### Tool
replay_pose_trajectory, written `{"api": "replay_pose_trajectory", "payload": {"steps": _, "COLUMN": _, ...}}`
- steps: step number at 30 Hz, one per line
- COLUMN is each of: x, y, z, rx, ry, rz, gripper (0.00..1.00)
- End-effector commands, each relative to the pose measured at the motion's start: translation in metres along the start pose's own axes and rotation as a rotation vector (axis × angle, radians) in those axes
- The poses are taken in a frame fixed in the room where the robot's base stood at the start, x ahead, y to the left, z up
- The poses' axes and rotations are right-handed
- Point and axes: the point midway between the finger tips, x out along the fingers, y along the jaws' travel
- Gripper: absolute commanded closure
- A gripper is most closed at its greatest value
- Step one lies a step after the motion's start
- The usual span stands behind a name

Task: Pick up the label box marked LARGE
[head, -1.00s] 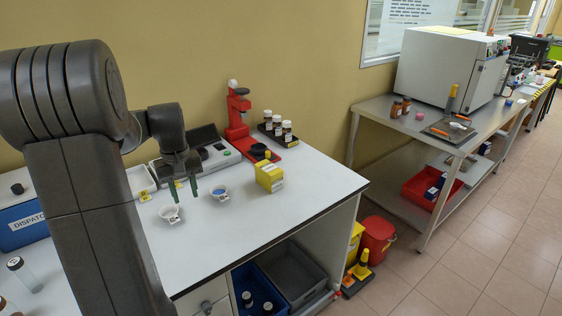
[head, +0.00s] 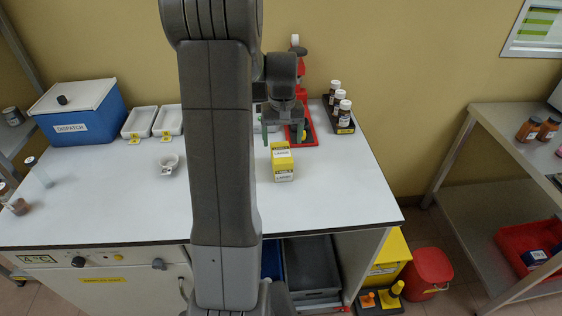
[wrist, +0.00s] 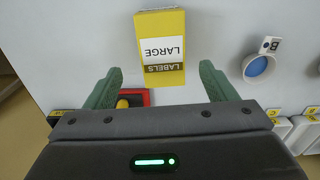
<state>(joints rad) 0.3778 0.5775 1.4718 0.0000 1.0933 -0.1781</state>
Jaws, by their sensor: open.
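The label box marked LARGE (head: 282,162) is yellow with a white label and stands on the white bench top, right of my arm in the head view. In the wrist view the label box (wrist: 162,47) shows its LABELS LARGE face upside down, just beyond my fingertips and between their lines. My gripper (head: 283,133) is open and empty, above and behind the box in the head view. Its two green fingers also show in the wrist view (wrist: 160,72), one toward each side of the box without visibly touching it. The gap in height to the box is hard to tell.
A red stand (head: 308,125) and a black rack of brown bottles (head: 343,126) are behind the box. A white cup (head: 169,164) is left of my arm. A blue-filled cup marked B (wrist: 258,66) is beside the box. The bench right of the box is clear.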

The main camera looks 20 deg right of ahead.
Motion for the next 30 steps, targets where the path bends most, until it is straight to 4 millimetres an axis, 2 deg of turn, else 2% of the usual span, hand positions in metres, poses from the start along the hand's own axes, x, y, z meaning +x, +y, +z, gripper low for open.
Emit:
{"api": "replay_pose_trajectory", "payload": {"steps": 3, "x": 0.023, "y": -0.001, "z": 0.001, "rx": -0.001, "ry": -0.004, "rz": -0.001, "gripper": 0.22}}
{"api": "replay_pose_trajectory", "payload": {"steps": 6, "x": 0.036, "y": -0.001, "z": 0.0, "rx": -0.001, "ry": -0.002, "rz": 0.0, "gripper": 0.22}}
{"api": "replay_pose_trajectory", "payload": {"steps": 13, "x": 0.051, "y": -0.003, "z": 0.002, "rx": -0.001, "ry": -0.003, "rz": -0.001, "gripper": 0.22}}
{"api": "replay_pose_trajectory", "payload": {"steps": 21, "x": 0.088, "y": -0.007, "z": 0.006, "rx": -0.001, "ry": -0.002, "rz": 0.0, "gripper": 0.22}}
{"api": "replay_pose_trajectory", "payload": {"steps": 30, "x": 0.096, "y": -0.007, "z": 0.005, "rx": 0.0, "ry": 0.001, "rz": 0.0, "gripper": 0.22}}
